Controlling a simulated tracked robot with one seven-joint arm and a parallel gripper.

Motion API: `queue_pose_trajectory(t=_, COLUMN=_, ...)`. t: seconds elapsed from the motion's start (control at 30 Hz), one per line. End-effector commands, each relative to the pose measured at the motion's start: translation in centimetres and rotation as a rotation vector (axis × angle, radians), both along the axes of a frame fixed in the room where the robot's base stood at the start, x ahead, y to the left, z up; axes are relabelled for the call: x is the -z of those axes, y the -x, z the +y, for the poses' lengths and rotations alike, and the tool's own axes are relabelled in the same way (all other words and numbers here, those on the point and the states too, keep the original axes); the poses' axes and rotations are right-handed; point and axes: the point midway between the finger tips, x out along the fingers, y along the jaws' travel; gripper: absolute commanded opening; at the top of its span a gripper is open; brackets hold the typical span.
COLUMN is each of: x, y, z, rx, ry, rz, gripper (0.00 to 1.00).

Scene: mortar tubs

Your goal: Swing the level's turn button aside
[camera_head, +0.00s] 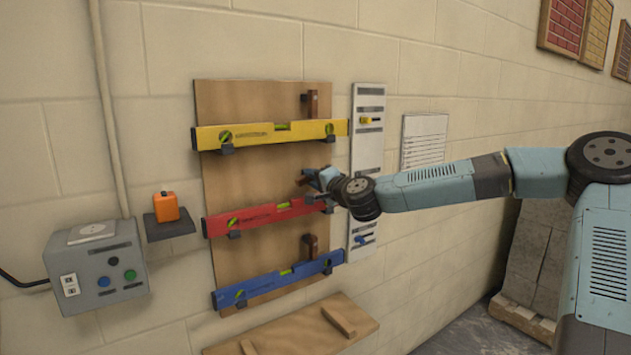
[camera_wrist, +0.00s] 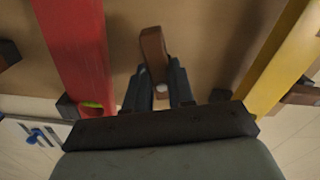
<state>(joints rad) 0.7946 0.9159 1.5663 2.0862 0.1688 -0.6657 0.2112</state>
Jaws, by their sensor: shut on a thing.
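My gripper (camera_head: 312,181) is at the wooden board, between the yellow level (camera_head: 270,133) and the red level (camera_head: 262,217). In the wrist view, its two dark fingers (camera_wrist: 158,92) are shut on a brown wooden turn button (camera_wrist: 153,50). A pale round pivot shows between the fingertips. The button points away from the gripper, roughly along the red level (camera_wrist: 76,45) and clear of it. The yellow level (camera_wrist: 275,65) is on the other side. In the head view the gripper mostly hides this button. The red level rests on its brackets.
A blue level (camera_head: 275,281) hangs lowest. Upright turn buttons stand above the yellow level (camera_head: 311,103) and the blue level (camera_head: 309,246). A white strip (camera_head: 367,155) is right of the board (camera_head: 235,100). A grey control box (camera_head: 97,267) and an orange item (camera_head: 166,206) are left.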

Motion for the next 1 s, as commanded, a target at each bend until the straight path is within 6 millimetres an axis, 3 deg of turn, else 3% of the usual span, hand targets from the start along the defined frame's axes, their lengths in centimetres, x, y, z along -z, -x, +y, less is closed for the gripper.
queue_pose_trajectory(t=0.4, x=-0.03, y=-0.45, z=-0.58, rx=0.015, ry=-0.206, rz=0.140, gripper=0.00)
queue_pose_trajectory(t=1.0, x=0.01, y=-0.38, z=-0.53, rx=0.013, ry=-0.254, rz=0.175, gripper=0.00)
